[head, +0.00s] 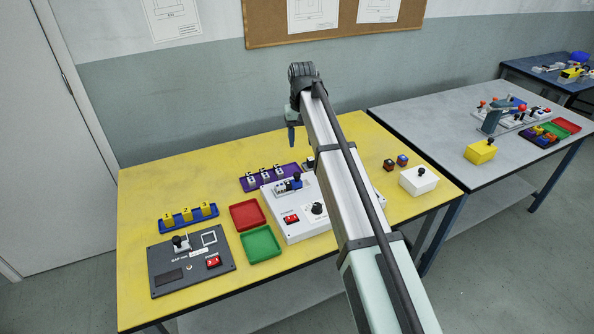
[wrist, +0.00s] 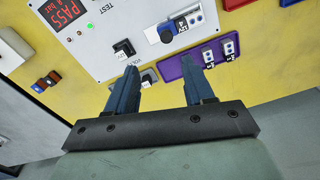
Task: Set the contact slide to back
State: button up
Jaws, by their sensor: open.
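The white test panel (head: 290,230) stands mid-table, partly hidden by my arm; in the wrist view (wrist: 100,30) its display reads PASS. A grey holder with a blue part and black knob (head: 291,184) sits on it and also shows in the wrist view (wrist: 173,33). A small black-topped control (wrist: 123,48) is beside it, and another (wrist: 149,77) shows between my fingers. I cannot tell which of these is the contact slide, or its setting. My gripper (head: 291,137) is open and empty above the back of the table; its fingers also show in the wrist view (wrist: 158,66).
A purple rack (head: 256,184) holds small numbered parts behind the panel. Red (head: 248,215) and green (head: 261,244) trays, a dark panel (head: 190,265) and a blue rack of yellow blocks (head: 188,221) lie left. A white box (head: 418,181) stands right. The back left table is clear.

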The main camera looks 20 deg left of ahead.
aim_at(297, 174)
jog(key=f, duration=0.4)
jog(key=a+f, duration=0.1)
jog(key=f, duration=0.8)
jog(key=shift+s+a, duration=0.15)
grip_shut()
dwell(0.4)
